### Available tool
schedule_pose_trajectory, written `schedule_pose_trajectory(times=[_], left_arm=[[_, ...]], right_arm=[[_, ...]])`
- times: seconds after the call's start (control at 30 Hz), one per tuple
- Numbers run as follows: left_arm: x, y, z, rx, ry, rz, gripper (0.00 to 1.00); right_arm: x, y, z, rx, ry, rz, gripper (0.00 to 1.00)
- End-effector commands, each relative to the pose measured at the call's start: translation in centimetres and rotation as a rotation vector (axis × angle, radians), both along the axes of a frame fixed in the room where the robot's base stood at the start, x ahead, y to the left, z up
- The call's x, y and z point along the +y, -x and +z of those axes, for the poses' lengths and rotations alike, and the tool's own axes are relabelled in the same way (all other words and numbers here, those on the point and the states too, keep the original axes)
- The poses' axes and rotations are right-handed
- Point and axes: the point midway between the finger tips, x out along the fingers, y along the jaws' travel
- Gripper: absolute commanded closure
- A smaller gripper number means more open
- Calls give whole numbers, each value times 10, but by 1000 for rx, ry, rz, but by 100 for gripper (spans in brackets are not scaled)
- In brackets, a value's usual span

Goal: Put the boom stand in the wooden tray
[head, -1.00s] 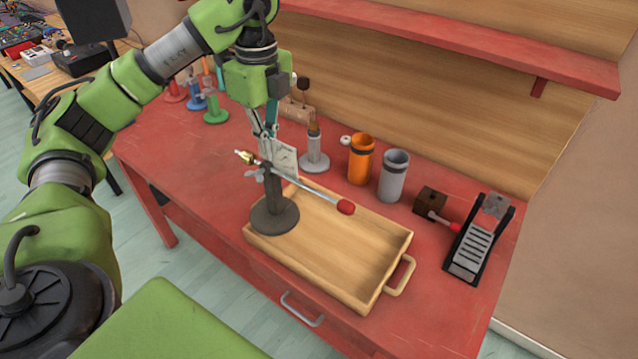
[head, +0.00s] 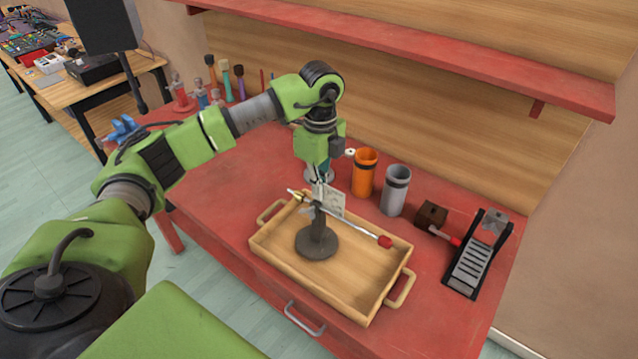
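The boom stand (head: 317,241) has a dark round base, a short post and a thin slanted boom with a red tip and a brass end. My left gripper (head: 319,188) comes down from above and is shut on the upper part of the stand. The stand is upright, with its base within the outline of the wooden tray (head: 378,305), left of the middle. I cannot tell whether the base touches the tray floor. The tray is shallow with a handle at each end. My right gripper is not in view.
Behind the tray stand an orange cup (head: 364,174) and a grey cup (head: 395,190). A dark brown block (head: 431,214) and a black-and-grey pedal (head: 478,255) are to the right. A red shelf (head: 430,55) overhangs the back.

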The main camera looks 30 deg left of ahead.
Motion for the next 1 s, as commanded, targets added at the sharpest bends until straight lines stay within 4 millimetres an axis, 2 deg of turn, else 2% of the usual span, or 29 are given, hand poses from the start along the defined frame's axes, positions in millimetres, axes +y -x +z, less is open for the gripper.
schedule_pose_trajectory(times=[0.43, 0.5, 0.53, 0.83, 0.93, 1.0], left_arm=[[0, 0, -8, -3, 0, 0, 100], [0, 0, -7, -1, 0, 0, 80], [0, 0, -7, -1, 0, 0, 79], [0, 0, -7, -1, 0, 0, 79], [0, 0, -2, -2, 0, 0, 79], [0, -1, 3, -4, 1, 0, 79]], right_arm=[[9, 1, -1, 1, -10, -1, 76], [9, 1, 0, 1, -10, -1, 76], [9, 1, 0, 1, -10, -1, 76], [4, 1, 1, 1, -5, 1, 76], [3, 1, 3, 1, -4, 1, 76], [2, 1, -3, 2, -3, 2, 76]])
